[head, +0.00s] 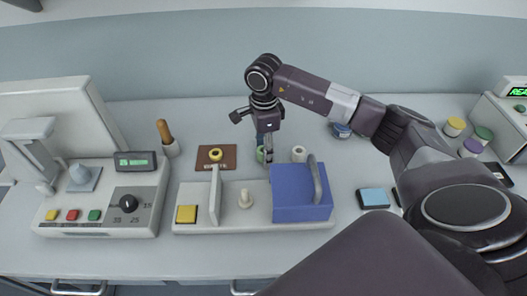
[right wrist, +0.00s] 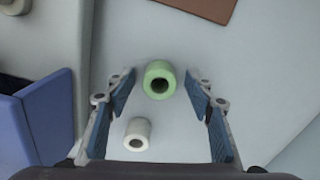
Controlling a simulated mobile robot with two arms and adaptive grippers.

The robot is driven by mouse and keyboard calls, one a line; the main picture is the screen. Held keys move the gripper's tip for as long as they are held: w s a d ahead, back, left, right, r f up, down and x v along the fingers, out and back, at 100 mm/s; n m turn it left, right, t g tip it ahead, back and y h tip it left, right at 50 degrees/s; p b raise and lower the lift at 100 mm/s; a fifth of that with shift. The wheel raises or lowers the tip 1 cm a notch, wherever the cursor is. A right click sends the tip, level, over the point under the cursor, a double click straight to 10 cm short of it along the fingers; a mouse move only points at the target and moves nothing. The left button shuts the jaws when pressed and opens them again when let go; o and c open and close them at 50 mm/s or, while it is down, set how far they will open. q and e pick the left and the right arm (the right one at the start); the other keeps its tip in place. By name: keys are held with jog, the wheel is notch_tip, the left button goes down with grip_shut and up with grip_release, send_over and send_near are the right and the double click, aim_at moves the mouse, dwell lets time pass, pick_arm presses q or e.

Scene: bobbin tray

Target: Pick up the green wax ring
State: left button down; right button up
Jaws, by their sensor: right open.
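The green wax ring (right wrist: 159,67) stands on the pale worktop, its hole facing up, in the right wrist view. In the head view the green ring (head: 260,154) is partly hidden behind my right gripper (head: 266,152). My right gripper (right wrist: 159,88) is open and points down, with one blue-padded finger on each side of the green ring. A gap shows between the ring and each finger. I cannot tell how far the fingertips are above the worktop. My left gripper is not in view.
A white ring (right wrist: 137,134) stands close to the green one. A blue box (head: 297,200) on a white machine is near the gripper. A brown mat (head: 228,164) with a yellow ring (head: 215,154) lies to the left. Several bobbin-like pieces stand far right.

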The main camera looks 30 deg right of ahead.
jog(key=shift+c, duration=0.3)
jog(key=c, duration=1)
jog(key=shift+r, duration=0.1)
